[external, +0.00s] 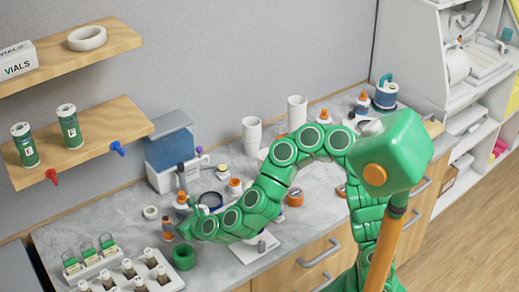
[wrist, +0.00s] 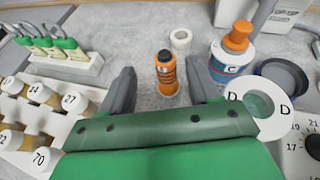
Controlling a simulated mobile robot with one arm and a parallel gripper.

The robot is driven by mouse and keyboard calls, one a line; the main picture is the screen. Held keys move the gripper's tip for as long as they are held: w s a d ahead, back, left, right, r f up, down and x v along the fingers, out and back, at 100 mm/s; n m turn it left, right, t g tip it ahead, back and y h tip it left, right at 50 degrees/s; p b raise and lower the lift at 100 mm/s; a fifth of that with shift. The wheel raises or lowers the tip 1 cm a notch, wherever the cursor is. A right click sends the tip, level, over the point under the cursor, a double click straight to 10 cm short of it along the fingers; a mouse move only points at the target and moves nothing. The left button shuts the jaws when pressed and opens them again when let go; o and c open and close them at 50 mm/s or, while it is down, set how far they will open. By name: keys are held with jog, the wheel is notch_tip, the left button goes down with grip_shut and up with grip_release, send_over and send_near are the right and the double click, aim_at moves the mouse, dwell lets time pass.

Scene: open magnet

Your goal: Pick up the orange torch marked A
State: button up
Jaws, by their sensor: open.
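An orange and black torch (wrist: 167,77) stands upright on the grey counter in the wrist view, ahead of my gripper. Its mark is too small to read. What looks like the same torch (external: 168,230) shows in the external view beside the end of my arm. My gripper (wrist: 159,68) is open and empty, with one dark finger on each side of the torch in the picture. The torch stands beyond the fingers, apart from them. In the external view my gripper (external: 186,228) is small and partly hidden by my arm.
Numbered vials fill a white rack (wrist: 88,92) at left.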

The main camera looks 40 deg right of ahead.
aim_at(168, 220)
jog(key=shift+d+f+m+h, duration=0.2)
jog(key=shift+f+m+h, duration=0.3)
jog(key=shift+f+m, duration=0.15)
jog(key=shift+r+x, duration=0.2)
jog(key=shift+x, duration=3.65)
jog(key=shift+w+a, duration=0.1)
jog(key=c, duration=1.1)
jog(key=shift+r, duration=0.1)
